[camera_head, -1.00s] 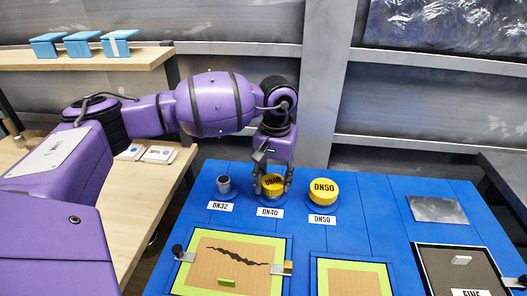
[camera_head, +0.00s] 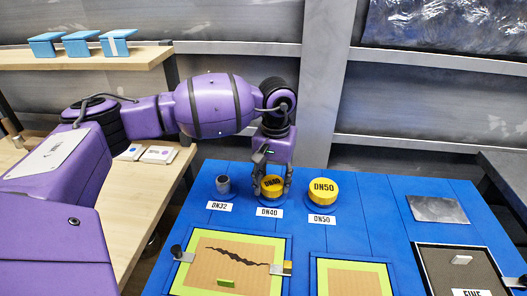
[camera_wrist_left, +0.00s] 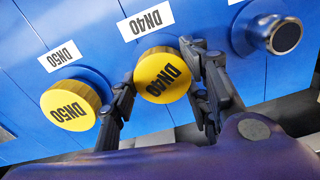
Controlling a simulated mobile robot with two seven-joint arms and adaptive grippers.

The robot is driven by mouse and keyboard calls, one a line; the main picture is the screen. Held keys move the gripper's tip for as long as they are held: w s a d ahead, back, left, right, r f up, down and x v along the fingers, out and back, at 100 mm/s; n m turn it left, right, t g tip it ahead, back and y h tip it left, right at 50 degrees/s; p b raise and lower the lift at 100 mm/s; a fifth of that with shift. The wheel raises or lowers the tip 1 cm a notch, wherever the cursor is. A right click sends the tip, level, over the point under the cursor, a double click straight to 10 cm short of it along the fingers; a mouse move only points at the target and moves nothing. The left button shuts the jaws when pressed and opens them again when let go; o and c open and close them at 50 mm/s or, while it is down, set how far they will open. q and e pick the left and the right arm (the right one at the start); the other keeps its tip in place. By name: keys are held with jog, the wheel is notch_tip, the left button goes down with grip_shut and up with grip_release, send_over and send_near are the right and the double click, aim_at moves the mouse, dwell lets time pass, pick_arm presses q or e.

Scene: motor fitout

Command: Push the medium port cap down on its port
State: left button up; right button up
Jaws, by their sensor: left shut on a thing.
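The medium port cap (camera_head: 272,186) is yellow, round and marked DN40. It sits at the DN40 port behind the white DN40 label (camera_head: 269,213) on the blue panel. My left gripper (camera_head: 272,191) comes down from above and is shut on the cap, one finger on each side. In the left wrist view the cap (camera_wrist_left: 162,77) shows its top between the dark fingers of the gripper (camera_wrist_left: 158,72). The port under the cap is hidden, so I cannot tell how fully the cap is seated. My right gripper is not in view.
A yellow DN50 cap (camera_head: 323,191) sits close to the right on its port. A bare grey DN32 port (camera_head: 223,184) stands to the left. A framed cracked board (camera_head: 226,264) lies in front. A wooden shelf (camera_head: 88,60) holds blue items at the back left.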

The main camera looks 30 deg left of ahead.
pick_arm(q)
jog(key=o, duration=0.9)
jog(key=shift+c, duration=0.2)
notch_tip(320, 180, up, 12)
